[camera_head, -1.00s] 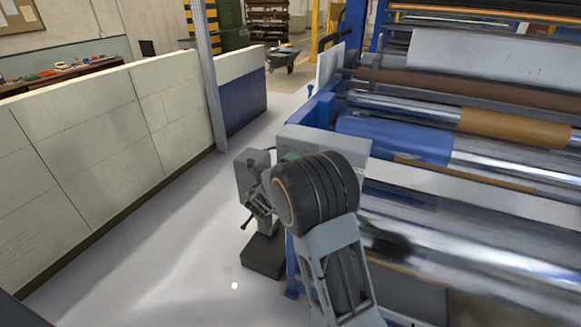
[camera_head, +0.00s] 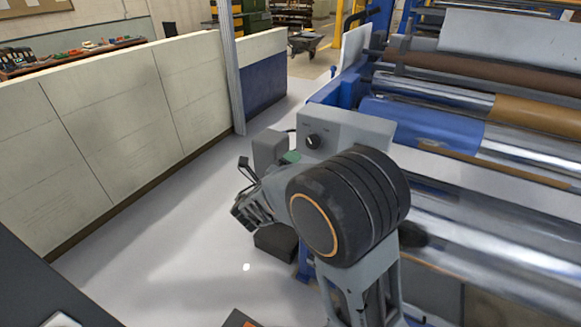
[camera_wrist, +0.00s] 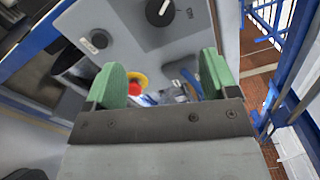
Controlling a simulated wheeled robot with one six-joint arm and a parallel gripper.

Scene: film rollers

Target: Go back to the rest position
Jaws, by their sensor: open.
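My gripper (camera_wrist: 160,72) is open, with two green finger pads spread apart and no object held between them. In the wrist view it faces a grey control box (camera_wrist: 130,35) with a black knob (camera_wrist: 160,12). A red button on a yellow ring (camera_wrist: 136,87) shows between the pads; I cannot tell how far it is from them. In the head view my arm is bent, its dark round joint (camera_head: 345,208) large in front of the machine. This joint partly hides the gripper end, which lies near the control box (camera_head: 350,128).
The roller machine (camera_head: 490,235) fills the right side, close to my arm. A cream partition wall (camera_head: 110,140) with a metal post (camera_head: 231,75) runs along the left. A wheelbarrow (camera_head: 305,42) stands far back.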

